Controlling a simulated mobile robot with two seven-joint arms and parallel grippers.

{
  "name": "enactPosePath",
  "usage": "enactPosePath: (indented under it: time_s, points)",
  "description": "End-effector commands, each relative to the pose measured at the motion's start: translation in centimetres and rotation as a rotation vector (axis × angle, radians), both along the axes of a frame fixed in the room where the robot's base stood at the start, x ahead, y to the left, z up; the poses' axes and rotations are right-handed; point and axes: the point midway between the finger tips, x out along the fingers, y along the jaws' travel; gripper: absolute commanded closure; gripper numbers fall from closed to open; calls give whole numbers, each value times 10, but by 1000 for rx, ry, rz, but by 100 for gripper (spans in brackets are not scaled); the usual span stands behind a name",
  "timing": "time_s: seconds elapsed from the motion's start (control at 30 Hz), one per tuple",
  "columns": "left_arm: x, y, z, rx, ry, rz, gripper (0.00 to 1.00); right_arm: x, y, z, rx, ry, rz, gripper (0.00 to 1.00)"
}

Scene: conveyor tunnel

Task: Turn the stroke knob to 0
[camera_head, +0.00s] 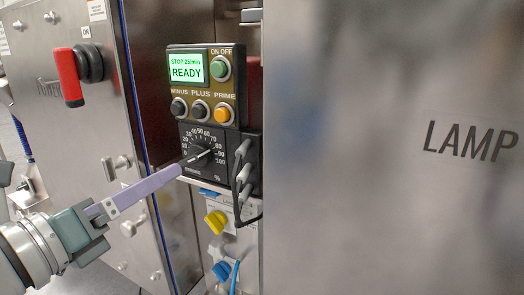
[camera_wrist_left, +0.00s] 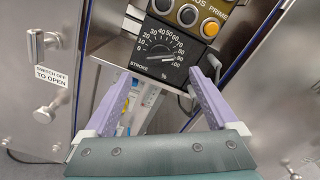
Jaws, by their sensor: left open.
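The stroke knob (camera_head: 198,156) is a black dial on a black panel, with a white scale from 0 to 100 around it. It also shows in the left wrist view (camera_wrist_left: 158,51), where its white pointer lies towards the high end of the scale, near 100. My left gripper (camera_head: 178,171) reaches in from the lower left with its purple fingers towards the dial panel. In the left wrist view the gripper (camera_wrist_left: 160,76) is open, its fingers apart on either side below the dial, with nothing between them. My right gripper is not in view.
Above the dial is a control box with a green READY display (camera_head: 187,69), a green button (camera_head: 220,68) and an orange button (camera_head: 222,115). A red handle (camera_head: 69,78) is at left. A steel panel marked LAMP (camera_head: 400,220) fills the right.

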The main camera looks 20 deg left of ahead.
Motion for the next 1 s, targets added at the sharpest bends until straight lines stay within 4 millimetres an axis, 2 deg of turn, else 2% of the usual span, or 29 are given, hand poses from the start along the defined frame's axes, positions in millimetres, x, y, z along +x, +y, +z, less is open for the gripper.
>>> enactPosePath:
  time_s: [0.1, 0.3, 0.5, 0.73, 0.77, 1.0]
  points:
    - [25, -2, 1, 0, -2, 0, 7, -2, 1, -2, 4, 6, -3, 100]
    - [55, -4, 0, -4, -1, 1, 7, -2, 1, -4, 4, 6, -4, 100]
    - [67, -5, -1, -4, 1, 2, 7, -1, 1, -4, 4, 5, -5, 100]
    - [68, -5, 0, -5, 1, 2, 7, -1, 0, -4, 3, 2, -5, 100]
    - [68, -5, 0, -5, 1, 2, 9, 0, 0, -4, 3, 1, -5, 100]
    - [67, -5, 0, -5, 1, 2, 36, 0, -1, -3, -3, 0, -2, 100]
